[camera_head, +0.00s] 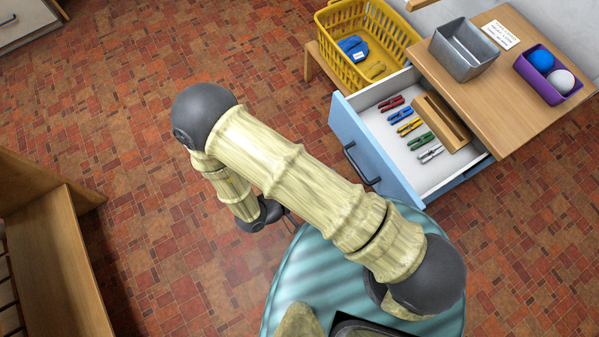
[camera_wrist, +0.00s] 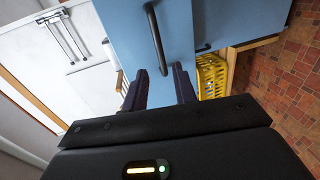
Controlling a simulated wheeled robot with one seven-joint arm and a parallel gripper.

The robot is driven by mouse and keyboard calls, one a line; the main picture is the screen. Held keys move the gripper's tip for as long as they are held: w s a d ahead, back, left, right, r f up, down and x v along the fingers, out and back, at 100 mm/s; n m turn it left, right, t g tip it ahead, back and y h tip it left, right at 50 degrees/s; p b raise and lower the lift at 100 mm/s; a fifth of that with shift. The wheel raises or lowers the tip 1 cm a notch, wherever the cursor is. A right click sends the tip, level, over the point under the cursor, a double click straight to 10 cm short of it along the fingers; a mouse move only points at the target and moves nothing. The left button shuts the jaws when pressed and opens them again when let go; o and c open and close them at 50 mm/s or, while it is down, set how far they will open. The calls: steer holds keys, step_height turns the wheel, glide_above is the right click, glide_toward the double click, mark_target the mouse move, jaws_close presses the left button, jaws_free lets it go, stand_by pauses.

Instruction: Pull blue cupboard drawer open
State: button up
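The blue cupboard drawer (camera_head: 372,150) stands pulled out in the head view, its white inside showing. Its front carries a black bar handle (camera_head: 360,165), which also shows in the wrist view (camera_wrist: 155,40). The handle lies beyond the fingertips, roughly in line with the gap. In the head view my gripper is mostly hidden by my arm, left of the handle and apart from it.
A yellow basket (camera_head: 340,62) with a blue item stands behind the drawer. The wooden top (camera_head: 500,120) bears a grey tub (camera_head: 464,50) and a purple box (camera_head: 548,88) with two balls. A wooden bench (camera_head: 55,265) is at left. The tiled floor between is clear.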

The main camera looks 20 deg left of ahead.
steer(key=v, duration=0.7)
steer(key=shift+s, duration=0.15)
steer(key=shift+a, duration=0.1)
